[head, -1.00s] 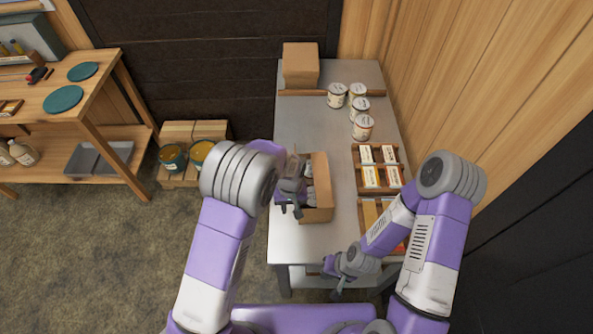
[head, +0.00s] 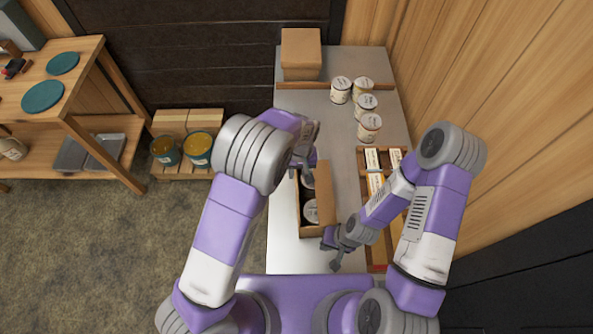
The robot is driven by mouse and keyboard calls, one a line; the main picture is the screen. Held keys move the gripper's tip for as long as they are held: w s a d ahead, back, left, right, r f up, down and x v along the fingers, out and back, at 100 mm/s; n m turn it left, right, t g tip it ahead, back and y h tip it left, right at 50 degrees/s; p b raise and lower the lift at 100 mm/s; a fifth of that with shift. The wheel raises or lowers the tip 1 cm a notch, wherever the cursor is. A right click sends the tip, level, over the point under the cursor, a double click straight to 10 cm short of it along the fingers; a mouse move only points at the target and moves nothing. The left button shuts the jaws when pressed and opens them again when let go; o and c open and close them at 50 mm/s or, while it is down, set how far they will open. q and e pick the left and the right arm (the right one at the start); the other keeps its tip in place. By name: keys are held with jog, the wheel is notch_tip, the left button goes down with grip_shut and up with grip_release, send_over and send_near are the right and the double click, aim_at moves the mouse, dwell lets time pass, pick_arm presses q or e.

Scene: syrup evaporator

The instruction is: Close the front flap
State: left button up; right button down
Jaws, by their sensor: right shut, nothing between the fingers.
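An open cardboard box (head: 326,190) stands on the grey metal table, with white-lidded cans (head: 311,211) inside. A tan flap panel rises along its right side. At its near end a strip of cardboard shows, but I cannot make out how the front flap lies. My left gripper (head: 304,172) is over the far left part of the box, partly hidden by my own arm; its fingers are unclear. My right gripper (head: 335,258) is shut and empty, beside the near right corner of the box; contact cannot be told.
Wooden racks of small cartons (head: 373,158) line the table's right side, partly behind my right arm. Several white cans (head: 369,127) and a closed carton (head: 301,55) stand farther back. The table surface (head: 283,225) left of the box is bare.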

pick_arm(q)
jog(key=f, duration=0.2)
jog(key=s+f, duration=0.1)
jog(key=f, duration=0.2)
jog(key=shift+s+a+f, duration=0.1)
jog(key=shift+a+f, duration=0.05)
jog(key=shift+f, duration=0.2)
jog(key=shift+f+p, duration=0.3)
jog(key=shift+f, duration=0.15)
jog(key=shift+c, duration=0.3)
grip_shut()
